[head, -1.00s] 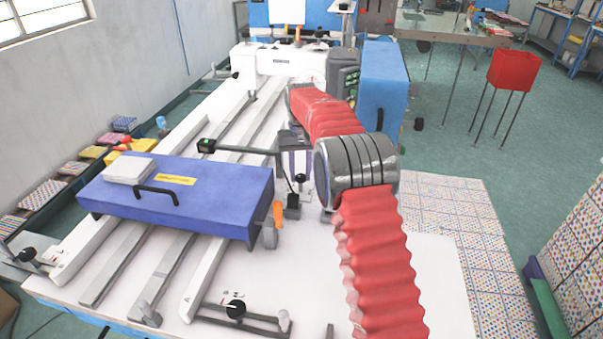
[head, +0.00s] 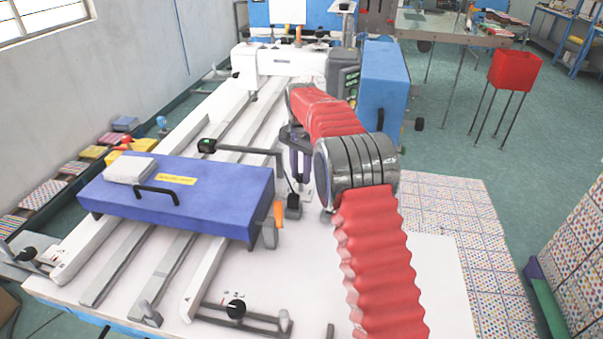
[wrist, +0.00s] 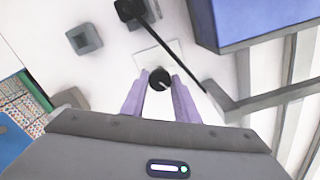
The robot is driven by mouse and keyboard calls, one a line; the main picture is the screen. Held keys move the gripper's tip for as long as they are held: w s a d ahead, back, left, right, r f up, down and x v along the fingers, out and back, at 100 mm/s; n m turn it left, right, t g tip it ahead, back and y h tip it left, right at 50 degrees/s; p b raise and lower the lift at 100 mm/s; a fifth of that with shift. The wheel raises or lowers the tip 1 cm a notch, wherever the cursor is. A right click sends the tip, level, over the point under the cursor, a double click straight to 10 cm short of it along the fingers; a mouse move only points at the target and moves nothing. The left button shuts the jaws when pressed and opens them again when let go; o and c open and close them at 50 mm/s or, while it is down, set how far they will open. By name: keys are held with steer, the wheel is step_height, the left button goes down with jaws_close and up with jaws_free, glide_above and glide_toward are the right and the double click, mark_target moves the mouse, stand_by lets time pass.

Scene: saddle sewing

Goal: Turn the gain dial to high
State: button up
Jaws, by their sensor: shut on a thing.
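A round black dial (wrist: 160,80) with a pale pointer line sits on a square white plate (wrist: 148,58) in the wrist view. My gripper (wrist: 159,77) has its two purple fingers on either side of the dial and is shut on it. In the head view my gripper (head: 300,178) points down beside the red-sleeved arm, and its fingers largely hide the dial. I cannot read any labels around this dial. Another black dial (head: 236,309) with small marks is at the front of the white bed in the head view.
A thin dark rod (head: 245,149) runs close to my gripper, with a small black block (head: 293,205) at its foot. A blue-purple box (head: 215,192) stands to the left. A blue cabinet (head: 382,85) stands behind my arm. The front right of the bed is clear.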

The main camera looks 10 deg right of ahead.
mark_target(301, 176)
steer(key=shift+d+m, duration=0.1)
steer(key=shift+m, duration=0.3)
steer(key=o, duration=1.1)
steer(key=shift+c, duration=0.2)
steer(key=shift+r, duration=0.1)
step_height(301, 176, up, 14)
steer(key=shift+f, duration=0.2)
